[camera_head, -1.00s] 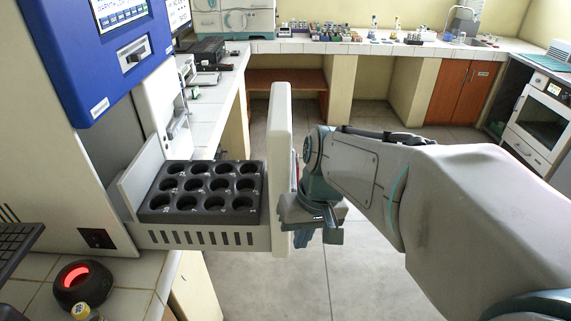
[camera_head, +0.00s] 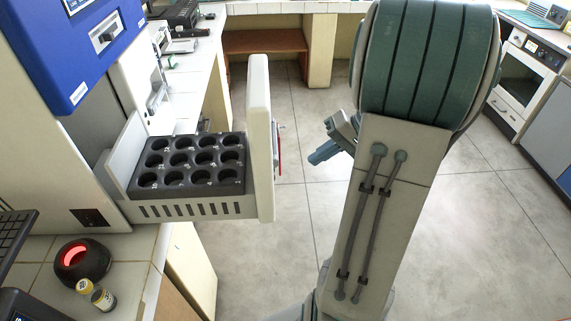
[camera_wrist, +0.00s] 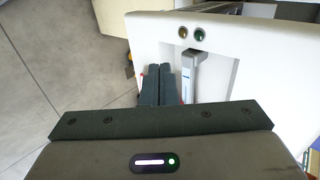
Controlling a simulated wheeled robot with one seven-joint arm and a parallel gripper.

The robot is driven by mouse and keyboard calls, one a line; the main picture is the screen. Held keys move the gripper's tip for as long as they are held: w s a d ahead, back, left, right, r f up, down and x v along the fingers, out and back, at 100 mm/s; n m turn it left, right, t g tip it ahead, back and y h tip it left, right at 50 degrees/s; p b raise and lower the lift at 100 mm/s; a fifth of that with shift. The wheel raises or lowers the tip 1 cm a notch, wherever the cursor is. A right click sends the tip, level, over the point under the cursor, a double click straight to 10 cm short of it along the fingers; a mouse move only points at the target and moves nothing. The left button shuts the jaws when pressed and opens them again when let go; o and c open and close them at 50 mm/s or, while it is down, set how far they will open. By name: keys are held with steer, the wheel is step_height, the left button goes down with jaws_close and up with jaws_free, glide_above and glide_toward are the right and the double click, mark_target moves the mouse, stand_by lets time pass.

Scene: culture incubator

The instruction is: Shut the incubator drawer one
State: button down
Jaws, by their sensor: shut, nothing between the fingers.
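The incubator drawer (camera_head: 258,140) is pulled out to the right of the incubator, with its white front panel upright. A black rack (camera_head: 188,163) with several empty round wells sits in it. My gripper (camera_head: 318,156) is shut and empty, to the right of the drawer front and apart from it in the head view. In the wrist view my gripper's dark fingers (camera_wrist: 160,75) are together, pointing toward the white drawer front (camera_wrist: 145,28). A grey handle bar (camera_wrist: 193,75) lies in a recess just right of the fingers. Whether they touch it is unclear.
The blue-and-white incubator body (camera_head: 92,45) stands at the left. Open floor (camera_head: 300,215) lies right of the drawer.

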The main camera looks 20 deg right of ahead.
steer(key=w+a+f+p, duration=0.2)
steer(key=a+f, duration=0.1)
steer(key=a, duration=0.4)
steer(key=shift+w+f, duration=0.2)
steer(key=shift+w, duration=0.1)
steer(key=shift+a, duration=0.15)
